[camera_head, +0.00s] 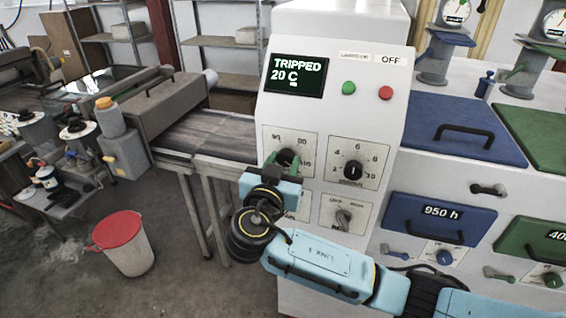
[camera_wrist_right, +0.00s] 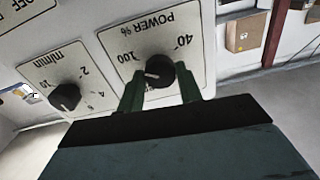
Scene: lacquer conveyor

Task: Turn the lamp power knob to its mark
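In the right wrist view the knob (camera_wrist_right: 158,72) shows a white pointer line toward the left, on the side of the printed 100; this view is upside down. My right gripper (camera_head: 276,169) is at the plate. Its dark green fingers (camera_wrist_right: 158,80) stand on either side of the knob, with a thin gap seeming to show beside it; contact cannot be made out. No separate target mark can be made out. My left gripper is out of view.
The display (camera_head: 297,76) reads TRIPPED 20 C. Green (camera_head: 348,88) and red (camera_head: 385,93) buttons sit above. A red-lidded bin (camera_head: 124,248) stands on the floor.

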